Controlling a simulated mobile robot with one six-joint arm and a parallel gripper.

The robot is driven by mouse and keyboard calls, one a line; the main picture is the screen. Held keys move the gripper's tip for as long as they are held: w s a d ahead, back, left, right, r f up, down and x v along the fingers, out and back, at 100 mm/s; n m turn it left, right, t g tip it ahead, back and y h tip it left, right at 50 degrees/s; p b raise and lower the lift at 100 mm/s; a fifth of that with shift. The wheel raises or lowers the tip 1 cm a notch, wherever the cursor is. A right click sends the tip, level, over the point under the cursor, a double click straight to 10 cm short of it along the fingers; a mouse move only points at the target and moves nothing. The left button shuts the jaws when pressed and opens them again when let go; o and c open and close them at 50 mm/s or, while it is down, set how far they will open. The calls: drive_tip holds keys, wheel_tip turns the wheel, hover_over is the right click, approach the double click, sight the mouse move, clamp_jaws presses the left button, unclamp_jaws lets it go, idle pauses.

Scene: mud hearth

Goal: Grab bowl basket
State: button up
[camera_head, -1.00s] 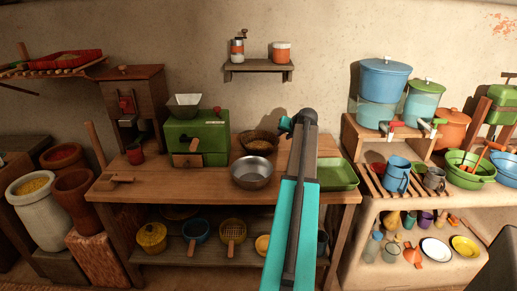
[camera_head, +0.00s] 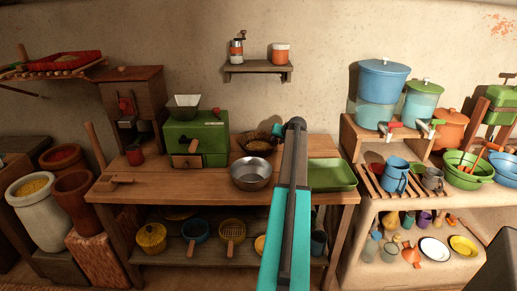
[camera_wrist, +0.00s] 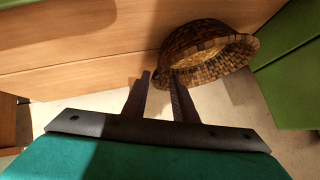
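The bowl basket is a brown woven bowl (camera_head: 258,147) on the wooden table, behind a metal bowl. In the wrist view the basket (camera_wrist: 212,47) looks tilted, with its rim toward the right. My gripper (camera_wrist: 160,74) is open, its two dark fingers apart. The near edge of the basket shows between and just beyond the fingertips, and the right finger overlaps it in the picture. I cannot tell whether either finger touches it. In the head view my gripper (camera_head: 277,130) is at the basket's right side, partly hidden behind my arm.
The metal bowl (camera_head: 251,174) stands in front of the basket. A green grinder box (camera_head: 197,138) is on the left and a green tray (camera_head: 331,175) on the right. A small wall shelf (camera_head: 258,69) hangs above. The table's front left is mostly clear.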

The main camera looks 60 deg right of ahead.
sight(274, 143)
drive_tip(key=shift+p+x, duration=0.6)
drive_tip(key=shift+x, duration=2)
drive_tip(key=shift+a+f, duration=0.2)
drive_tip(key=shift+s, duration=0.1)
clamp_jaws()
